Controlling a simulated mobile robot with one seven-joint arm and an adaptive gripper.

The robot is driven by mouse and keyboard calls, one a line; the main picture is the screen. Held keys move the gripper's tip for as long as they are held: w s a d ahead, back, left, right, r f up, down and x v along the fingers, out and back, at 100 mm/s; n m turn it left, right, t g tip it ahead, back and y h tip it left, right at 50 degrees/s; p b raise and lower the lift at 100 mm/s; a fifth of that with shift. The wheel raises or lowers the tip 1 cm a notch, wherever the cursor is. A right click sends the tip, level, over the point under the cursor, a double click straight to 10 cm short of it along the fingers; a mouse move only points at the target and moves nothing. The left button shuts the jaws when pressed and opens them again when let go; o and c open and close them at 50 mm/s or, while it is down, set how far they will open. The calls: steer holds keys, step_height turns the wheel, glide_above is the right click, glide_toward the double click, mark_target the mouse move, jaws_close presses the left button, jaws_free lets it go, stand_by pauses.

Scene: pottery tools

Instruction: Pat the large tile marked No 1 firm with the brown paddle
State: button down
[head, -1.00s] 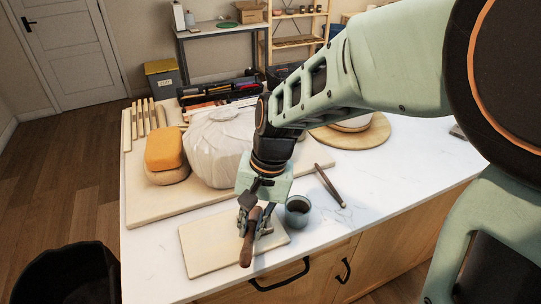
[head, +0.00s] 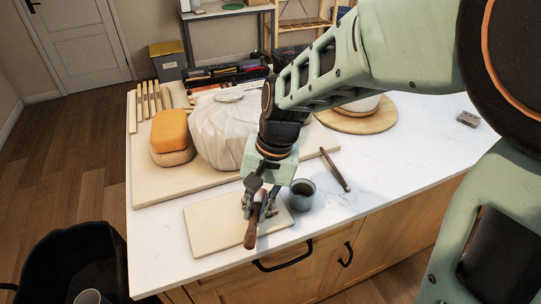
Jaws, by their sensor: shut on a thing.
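A pale cream rectangular tile (head: 208,228) lies flat near the front edge of the white counter; I cannot make out any mark on it. My gripper (head: 259,201) is over the tile's right part, pointing down, shut on the brown paddle (head: 253,226). The paddle's brown rounded end points toward the front of the counter, over the tile's front right part. The gripper hides the rest of the paddle. I cannot tell whether the paddle touches the tile.
A dark cup (head: 302,194) stands close right of my gripper, with a brown stick tool (head: 335,170) beyond it. Behind are a white wrapped lump (head: 222,128), an orange sponge (head: 170,131) and a wooden board (head: 150,185). A black bin (head: 75,262) stands at front left.

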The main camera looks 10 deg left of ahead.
steer(key=shift+r, duration=0.35)
